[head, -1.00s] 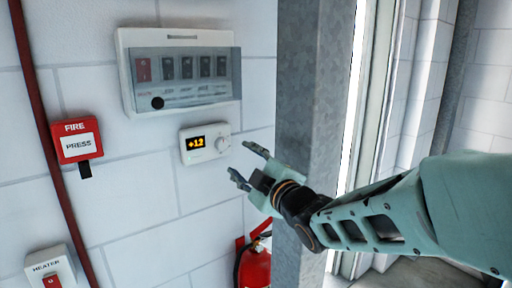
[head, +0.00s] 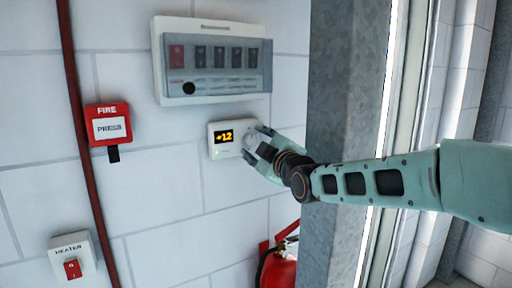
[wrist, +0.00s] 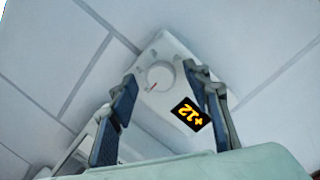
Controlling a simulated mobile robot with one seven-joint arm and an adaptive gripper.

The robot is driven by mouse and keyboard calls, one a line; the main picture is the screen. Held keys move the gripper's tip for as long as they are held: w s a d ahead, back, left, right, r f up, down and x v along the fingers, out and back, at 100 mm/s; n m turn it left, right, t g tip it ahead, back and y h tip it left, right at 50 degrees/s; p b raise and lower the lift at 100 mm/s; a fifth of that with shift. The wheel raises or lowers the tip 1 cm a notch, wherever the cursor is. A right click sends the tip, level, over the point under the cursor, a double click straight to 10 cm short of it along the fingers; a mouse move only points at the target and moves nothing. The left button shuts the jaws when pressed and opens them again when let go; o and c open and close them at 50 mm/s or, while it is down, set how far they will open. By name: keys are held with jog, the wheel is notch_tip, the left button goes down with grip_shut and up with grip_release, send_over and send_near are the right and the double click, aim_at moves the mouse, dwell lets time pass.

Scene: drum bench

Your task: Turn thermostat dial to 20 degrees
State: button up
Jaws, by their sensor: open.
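The white thermostat (head: 222,149) is on the block wall, and its orange display (head: 224,136) reads +12. Its round dial (wrist: 159,76) with a red pointer mark shows in the wrist view, between and beyond the two fingers. My gripper (head: 257,142) is open at the thermostat's right side and partly hides the dial in the head view. In the wrist view my gripper (wrist: 160,92) has one finger on each side of the dial, with nothing held. Whether the fingers touch the dial or the housing cannot be told.
A breaker box (head: 212,62) with a clear cover hangs just above the thermostat. A red fire call point (head: 108,124) and a heater switch (head: 73,257) are on the left. A grey steel column (head: 345,100) stands close on the right, with a fire extinguisher (head: 279,270) below.

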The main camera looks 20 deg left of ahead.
jog(key=c, duration=1.2)
jog(key=shift+o, duration=0.2)
jog(key=shift+m, duration=0.3)
jog(key=m+p, duration=0.2)
jog(key=m, duration=0.1)
jog(key=shift+r+m+g, duration=0.15)
jog(key=shift+m+g, duration=0.15)
jog(key=m+p, duration=0.2)
jog(key=m, duration=0.1)
jog(key=shift+r+g+p, duration=0.15)
jog(key=shift+g+p, duration=0.15)
jog(key=shift+p, duration=0.05)
jog(key=m+p, duration=0.3)
jog(key=m, duration=0.1)
jog(key=shift+g, duration=0.3)
jog(key=shift+m+g+p, duration=0.3)
jog(key=shift+m+p, duration=0.75)
jog(key=shift+m, duration=0.25)
